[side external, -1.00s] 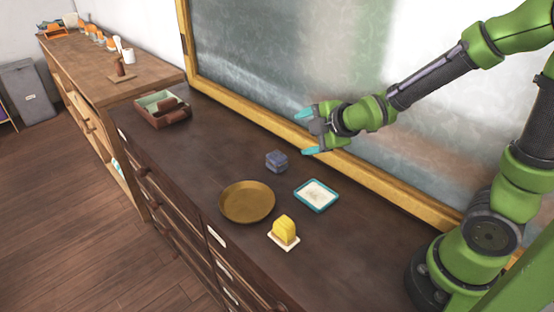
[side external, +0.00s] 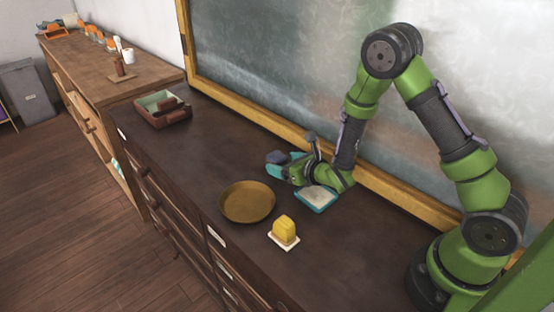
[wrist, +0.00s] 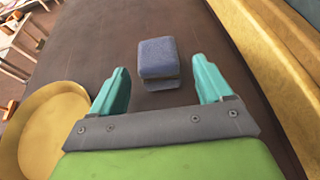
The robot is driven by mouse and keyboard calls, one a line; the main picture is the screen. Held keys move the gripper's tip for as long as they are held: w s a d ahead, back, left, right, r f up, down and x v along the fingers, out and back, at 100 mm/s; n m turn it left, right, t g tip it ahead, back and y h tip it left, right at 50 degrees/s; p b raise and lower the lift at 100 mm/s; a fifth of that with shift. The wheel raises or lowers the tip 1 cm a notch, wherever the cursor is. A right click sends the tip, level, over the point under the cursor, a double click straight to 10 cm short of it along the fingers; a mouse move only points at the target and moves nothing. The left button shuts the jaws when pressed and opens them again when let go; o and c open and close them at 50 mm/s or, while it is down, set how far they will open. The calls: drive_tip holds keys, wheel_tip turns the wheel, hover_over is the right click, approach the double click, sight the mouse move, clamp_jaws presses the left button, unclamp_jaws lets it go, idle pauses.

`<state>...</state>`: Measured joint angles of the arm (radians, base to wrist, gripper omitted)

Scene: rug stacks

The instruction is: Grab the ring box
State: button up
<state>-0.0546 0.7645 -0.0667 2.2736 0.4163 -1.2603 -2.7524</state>
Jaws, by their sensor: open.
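The jaws are open and nothing is held. From these views I cannot tell whether a finger touches the box.
A round brass dish (side external: 247,202) and a teal-rimmed tray (side external: 317,199) lie near my gripper. A yellow block (side external: 284,228) sits on a small white plate. A divided box (side external: 163,109) stands at the far left. The framed board (side external: 262,114) rises along the back edge.

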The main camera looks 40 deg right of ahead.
sight(283, 162)
drive_tip(key=x, duration=0.3)
drive_tip(key=shift+w, duration=0.2)
drive_tip(key=shift+c, duration=0.2)
drive_tip(key=c, duration=1)
drive_tip(key=shift+c, duration=0.2)
drive_tip(key=shift+r, duration=0.1)
